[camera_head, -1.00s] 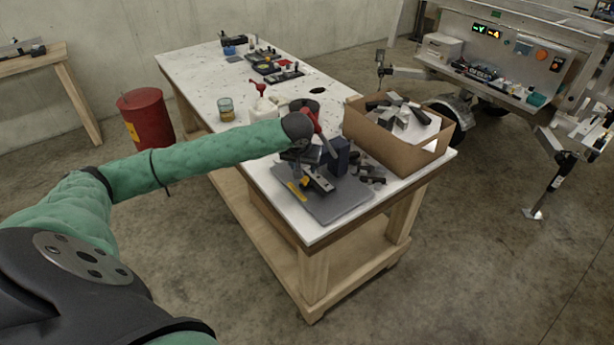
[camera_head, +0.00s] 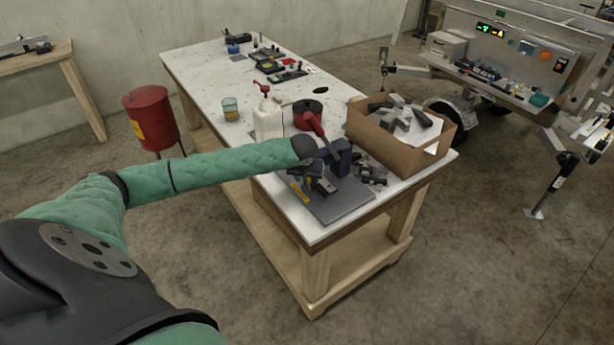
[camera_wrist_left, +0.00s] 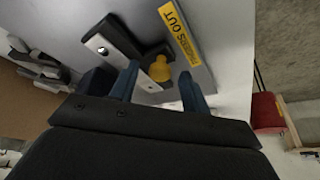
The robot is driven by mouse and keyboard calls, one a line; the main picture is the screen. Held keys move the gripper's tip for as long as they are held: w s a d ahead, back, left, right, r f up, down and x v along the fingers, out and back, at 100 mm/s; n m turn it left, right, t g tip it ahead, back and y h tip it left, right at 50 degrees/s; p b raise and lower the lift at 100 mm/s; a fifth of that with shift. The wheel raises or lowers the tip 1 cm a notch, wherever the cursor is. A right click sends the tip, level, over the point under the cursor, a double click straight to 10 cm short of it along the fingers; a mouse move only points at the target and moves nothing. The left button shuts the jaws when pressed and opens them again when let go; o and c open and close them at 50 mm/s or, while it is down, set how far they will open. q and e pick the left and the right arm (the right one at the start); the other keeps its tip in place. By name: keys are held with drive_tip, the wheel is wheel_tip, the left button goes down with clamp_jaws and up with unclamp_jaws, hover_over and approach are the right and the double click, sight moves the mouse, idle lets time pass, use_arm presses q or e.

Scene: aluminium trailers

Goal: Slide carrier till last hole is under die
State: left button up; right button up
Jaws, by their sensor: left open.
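My left gripper (camera_wrist_left: 160,85) is open in the left wrist view, its two blue fingers on either side of a yellow knob (camera_wrist_left: 160,69). I cannot tell whether they touch it. A pale metal carrier strip (camera_wrist_left: 109,48) with a hole lies beside the knob, partly under a dark part. In the head view my left gripper (camera_head: 308,178) is over the press on a grey base plate (camera_head: 341,207). The dark blue press body (camera_head: 341,158), with a red lever (camera_head: 312,124), stands just behind. The die and the last hole cannot be made out. My right gripper is out of view.
A cardboard box (camera_head: 404,157) of metal parts stands right of the press, with dark loose parts (camera_head: 372,175) between. A white bottle (camera_head: 268,121) and a glass jar (camera_head: 230,109) stand behind my arm. A yellow label (camera_wrist_left: 181,37) lies beside the knob.

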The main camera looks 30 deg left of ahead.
use_arm(q)
clamp_jaws()
drive_tip(key=shift+d, duration=0.25)
drive_tip(key=d, duration=0.1)
drive_tip(key=s+d+p, duration=0.1)
drive_tip(key=d, duration=0.1)
drive_tip(key=shift+s+d+r+p, duration=0.1)
drive_tip(key=shift+s+d+p, duration=0.2)
drive_tip(key=shift+s+d, duration=0.1)
drive_tip(key=shift+d, duration=0.2)
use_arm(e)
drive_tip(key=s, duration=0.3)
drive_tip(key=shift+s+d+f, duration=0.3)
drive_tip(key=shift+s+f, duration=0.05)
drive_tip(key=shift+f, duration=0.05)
use_arm(q)
unclamp_jaws()
